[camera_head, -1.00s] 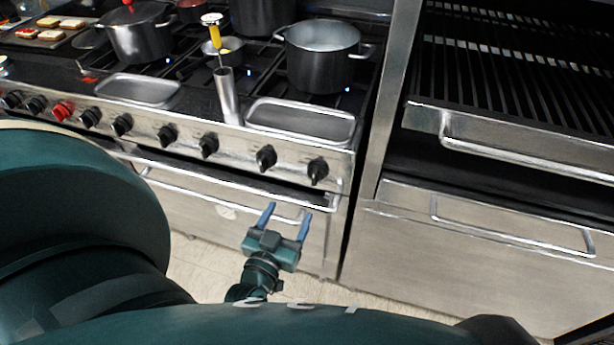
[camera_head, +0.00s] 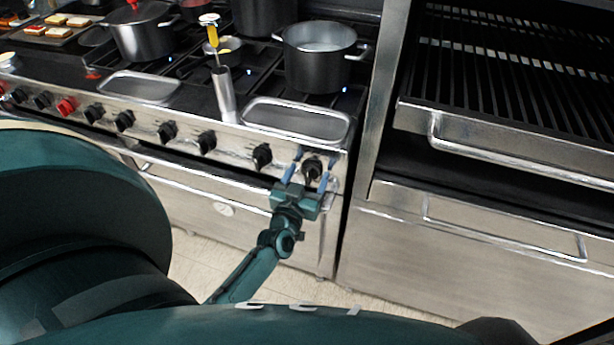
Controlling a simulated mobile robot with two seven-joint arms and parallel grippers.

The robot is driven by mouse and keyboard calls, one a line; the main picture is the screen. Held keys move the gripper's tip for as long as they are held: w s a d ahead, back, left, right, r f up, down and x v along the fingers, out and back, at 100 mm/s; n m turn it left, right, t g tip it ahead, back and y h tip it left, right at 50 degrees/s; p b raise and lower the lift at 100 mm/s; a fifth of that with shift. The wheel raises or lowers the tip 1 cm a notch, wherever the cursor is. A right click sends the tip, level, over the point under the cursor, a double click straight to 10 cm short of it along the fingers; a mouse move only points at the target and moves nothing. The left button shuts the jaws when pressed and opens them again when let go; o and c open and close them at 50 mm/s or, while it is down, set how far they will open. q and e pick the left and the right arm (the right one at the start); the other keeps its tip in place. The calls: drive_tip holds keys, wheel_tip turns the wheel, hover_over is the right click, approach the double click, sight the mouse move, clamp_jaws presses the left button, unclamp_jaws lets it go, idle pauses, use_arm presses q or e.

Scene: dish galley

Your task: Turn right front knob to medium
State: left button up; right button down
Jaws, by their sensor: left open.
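The black knob (camera_head: 312,168) at the right end of the stove's front panel is the rightmost in a row of several knobs. My left gripper (camera_head: 311,170) is open, with one blue finger on each side of this knob. I cannot tell whether the fingers touch it. The knob's lower part is close to the gripper body, and its pointer setting is too small to read. The neighbouring black knob (camera_head: 262,156) is just left of the gripper. My right gripper does not show.
A steel rail (camera_head: 215,177) runs below the knobs. A large pot (camera_head: 320,62) stands on the back right burner, with an empty steel tray (camera_head: 297,118) in front. A grill drawer handle (camera_head: 520,160) juts out at the right. A red knob (camera_head: 67,106) is farther left.

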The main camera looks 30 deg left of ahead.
use_arm(q)
drive_tip(key=c, duration=1)
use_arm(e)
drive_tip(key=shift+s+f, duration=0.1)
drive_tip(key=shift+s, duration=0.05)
